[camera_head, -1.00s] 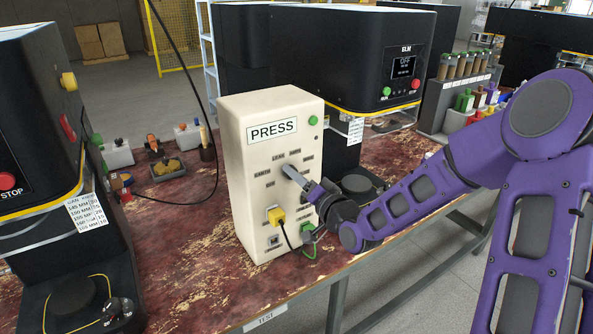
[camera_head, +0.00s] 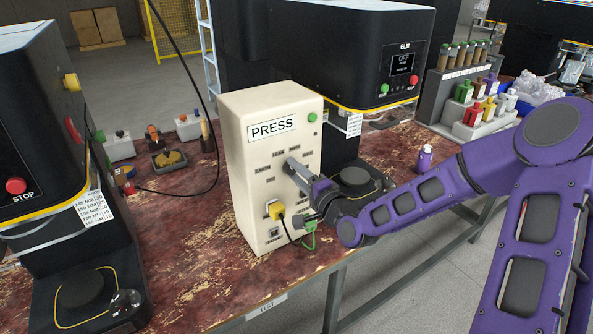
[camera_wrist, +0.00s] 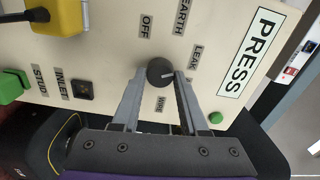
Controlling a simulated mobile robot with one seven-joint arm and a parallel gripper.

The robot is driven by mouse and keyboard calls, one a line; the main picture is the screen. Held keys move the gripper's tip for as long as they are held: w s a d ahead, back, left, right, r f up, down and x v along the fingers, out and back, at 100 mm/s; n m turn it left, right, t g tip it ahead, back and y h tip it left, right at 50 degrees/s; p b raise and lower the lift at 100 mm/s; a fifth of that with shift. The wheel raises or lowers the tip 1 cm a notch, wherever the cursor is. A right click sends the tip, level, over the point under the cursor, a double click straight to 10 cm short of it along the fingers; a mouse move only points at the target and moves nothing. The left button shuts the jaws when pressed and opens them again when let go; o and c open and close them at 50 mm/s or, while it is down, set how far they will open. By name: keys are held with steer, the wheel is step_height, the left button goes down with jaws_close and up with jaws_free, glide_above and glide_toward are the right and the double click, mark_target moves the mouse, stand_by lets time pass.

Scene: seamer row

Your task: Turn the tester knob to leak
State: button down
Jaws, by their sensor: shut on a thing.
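The cream tester box (camera_head: 255,205) with its PRESS sign stands upright on the bench in the head view. My gripper (camera_head: 293,166) reaches its front from the right, and the fingers cover the knob there. In the wrist view my gripper (camera_wrist: 157,82) is shut on the round dark knob (camera_wrist: 159,70), one finger on each side. The knob's light pointer line aims right and slightly up. The LEAK label (camera_wrist: 197,57) lies right and above; OFF, EARTH and WIRE also show. The right finger may cover another label, so the exact setting is hard to tell.
A yellow plug (camera_head: 275,210) and a green plug (camera_head: 309,224) with cables sit low on the tester. Black machines (camera_head: 350,60) stand behind and at left. A purple bottle (camera_head: 424,158) stands behind my arm. The bench front is clear.

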stand_by(0.4)
steer(key=shift+c, duration=2.2)
jaws_free()
